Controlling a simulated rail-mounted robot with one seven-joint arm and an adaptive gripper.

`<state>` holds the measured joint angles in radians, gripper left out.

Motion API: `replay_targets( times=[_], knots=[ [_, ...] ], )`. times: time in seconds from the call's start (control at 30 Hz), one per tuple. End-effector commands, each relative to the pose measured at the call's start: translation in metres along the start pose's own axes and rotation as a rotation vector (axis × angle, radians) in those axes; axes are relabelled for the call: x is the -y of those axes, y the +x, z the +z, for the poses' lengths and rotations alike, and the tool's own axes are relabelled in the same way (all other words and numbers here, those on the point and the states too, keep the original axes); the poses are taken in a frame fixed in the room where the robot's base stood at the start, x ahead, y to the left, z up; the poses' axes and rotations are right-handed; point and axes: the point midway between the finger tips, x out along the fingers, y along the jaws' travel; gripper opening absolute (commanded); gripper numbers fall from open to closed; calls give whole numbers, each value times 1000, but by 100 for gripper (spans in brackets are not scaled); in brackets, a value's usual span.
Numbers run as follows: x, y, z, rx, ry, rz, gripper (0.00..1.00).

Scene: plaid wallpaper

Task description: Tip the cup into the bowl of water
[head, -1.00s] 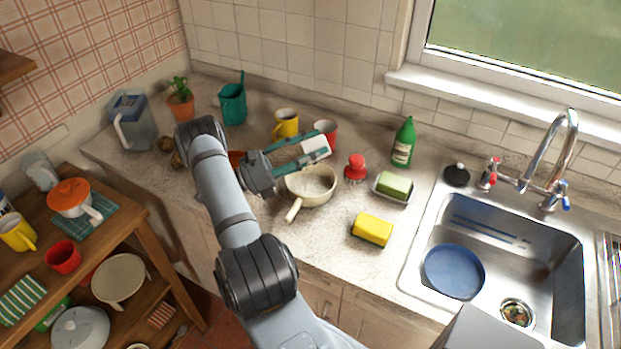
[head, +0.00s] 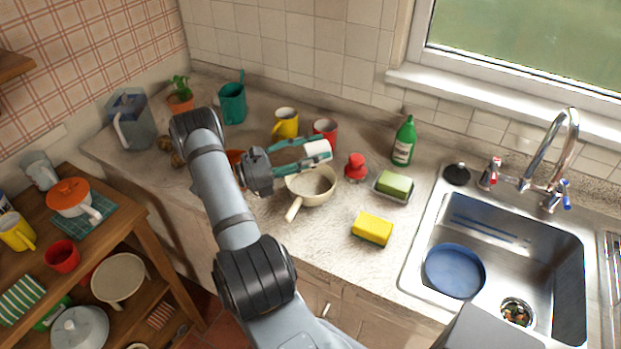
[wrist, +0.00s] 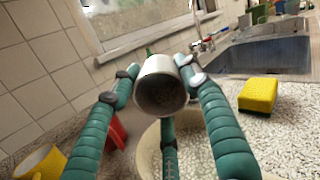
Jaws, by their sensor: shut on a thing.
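My gripper (head: 306,156) has green fingers and is shut on a white cup (head: 318,149). It holds the cup in the air over the back part of a cream bowl with a handle (head: 296,203). In the wrist view the cup (wrist: 151,70) sits between the fingertips, tilted, with a dark round end facing the camera. I cannot make out water or what the cup contains.
A red cup (head: 327,129) and yellow mug (head: 285,122) stand just behind the cup. A red-topped brush (head: 355,166), green soap (head: 395,183) and yellow sponge (head: 373,229) are to the right. The sink (head: 520,235) holds a blue dish (head: 455,271).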

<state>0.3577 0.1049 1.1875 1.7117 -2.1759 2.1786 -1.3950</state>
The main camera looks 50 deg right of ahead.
Motion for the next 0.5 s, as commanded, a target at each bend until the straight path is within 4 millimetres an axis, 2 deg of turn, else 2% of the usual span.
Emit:
replay_targets(
  times=[0.13, 0.5],
  knots=[
    [-7, 2, -19, -141, 4, 54, 10],
    [-7, 6, -20, -240, 5, 94, 10]
  ],
)
